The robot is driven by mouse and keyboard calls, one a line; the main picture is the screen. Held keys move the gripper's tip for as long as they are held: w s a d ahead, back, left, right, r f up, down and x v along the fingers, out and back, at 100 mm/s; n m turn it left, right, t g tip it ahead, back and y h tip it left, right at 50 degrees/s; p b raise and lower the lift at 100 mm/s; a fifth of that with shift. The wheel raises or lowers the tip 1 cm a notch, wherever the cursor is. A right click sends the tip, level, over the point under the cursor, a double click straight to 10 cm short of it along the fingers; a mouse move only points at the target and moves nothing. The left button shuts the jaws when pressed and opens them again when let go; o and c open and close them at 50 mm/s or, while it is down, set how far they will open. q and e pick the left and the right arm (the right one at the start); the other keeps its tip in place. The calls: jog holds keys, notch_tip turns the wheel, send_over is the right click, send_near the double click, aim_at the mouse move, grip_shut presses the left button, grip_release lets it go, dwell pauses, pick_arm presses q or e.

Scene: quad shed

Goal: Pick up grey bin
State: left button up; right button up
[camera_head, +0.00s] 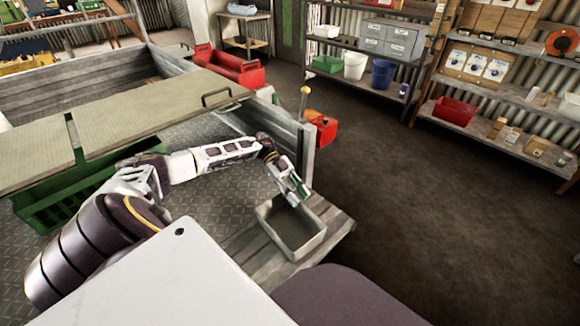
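My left arm reaches in from the left, and my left gripper (294,194) is over the bin's far rim, pointing down. The gripper is small in the view; I cannot tell whether its fingers are open or shut, or whether they touch the rim. My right gripper is not in view.
A metal-sided trailer bed (240,195) with a green crate (75,195) lies to the left, partly under a flat panel (120,120). The trailer's side wall (270,125) stands behind the gripper. Shelves (430,75) line the back. The floor to the right is clear.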

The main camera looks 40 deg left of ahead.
aim_at(306, 207)
pick_arm(q)
jog(key=shift+d, duration=0.1)
jog(key=shift+s+b+x, duration=0.2)
jog(key=shift+b+x, duration=0.55)
jog(key=shift+x, duration=0.65)
jog(key=shift+s+d+f+b, duration=0.1)
jog(key=shift+d+b, duration=0.1)
jog(key=shift+d, duration=0.35)
jog(key=shift+s+d+f+b, duration=0.1)
jog(key=shift+d+b, duration=0.05)
jog(key=shift+d, duration=0.4)
grip_shut()
jog(key=shift+r, duration=0.1)
